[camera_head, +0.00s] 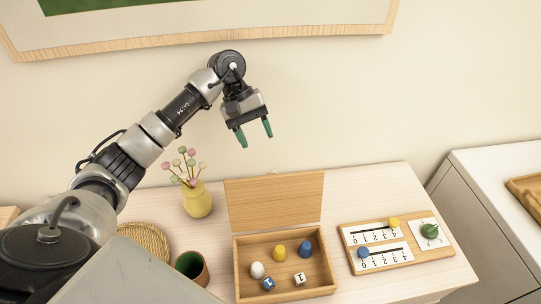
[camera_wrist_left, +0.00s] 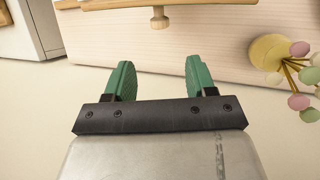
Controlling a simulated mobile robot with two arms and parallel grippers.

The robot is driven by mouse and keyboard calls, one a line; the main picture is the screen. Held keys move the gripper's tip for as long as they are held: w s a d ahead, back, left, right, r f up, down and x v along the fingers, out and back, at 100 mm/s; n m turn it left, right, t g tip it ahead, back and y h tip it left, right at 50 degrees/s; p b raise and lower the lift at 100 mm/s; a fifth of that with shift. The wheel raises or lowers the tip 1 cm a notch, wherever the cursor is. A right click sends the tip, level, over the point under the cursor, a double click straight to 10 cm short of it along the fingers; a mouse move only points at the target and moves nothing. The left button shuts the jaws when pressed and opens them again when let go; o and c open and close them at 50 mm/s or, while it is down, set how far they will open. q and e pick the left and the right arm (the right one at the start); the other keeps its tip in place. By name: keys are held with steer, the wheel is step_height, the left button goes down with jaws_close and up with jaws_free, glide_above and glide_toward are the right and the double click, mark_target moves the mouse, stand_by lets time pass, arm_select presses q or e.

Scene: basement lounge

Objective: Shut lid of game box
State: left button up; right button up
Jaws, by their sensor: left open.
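The wooden game box (camera_head: 241,272) stands on the pale table. Its lid (camera_head: 273,203) is open and leans up at the back, near the wall. Inside the box lie a white, a yellow and a blue piece and two dice. My left gripper (camera_head: 255,136) is open and empty, with green fingertips pointing down, above and behind the lid and apart from it. In the left wrist view the open fingers (camera_wrist_left: 158,80) show with nothing between them. My right gripper is not in view.
A yellow vase (camera_head: 198,201) with ball-topped stems stands left of the lid. A green-brown cup (camera_head: 191,267) and a woven round mat (camera_head: 146,238) are further left. A wooden score board (camera_head: 395,270) lies right of the box. A framed picture hangs on the wall above.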

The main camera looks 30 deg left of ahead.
mark_target(271, 172)
arm_select(q)
steer(key=x, duration=0.1)
steer(key=p+x, duration=0.1)
steer(key=x, duration=0.1)
steer(key=p+x, duration=0.1)
steer(key=shift+s+d, duration=0.35)
steer(key=shift+d, duration=0.05)
steer(key=p+x, duration=0.2)
steer(key=x, duration=0.3)
steer(key=shift+w+a+f, duration=0.1)
steer(key=shift+w+f, duration=0.05)
steer(key=shift+f, duration=0.4)
steer(key=c, duration=0.8)
steer(key=shift+c, duration=1.2)
jaws_close()
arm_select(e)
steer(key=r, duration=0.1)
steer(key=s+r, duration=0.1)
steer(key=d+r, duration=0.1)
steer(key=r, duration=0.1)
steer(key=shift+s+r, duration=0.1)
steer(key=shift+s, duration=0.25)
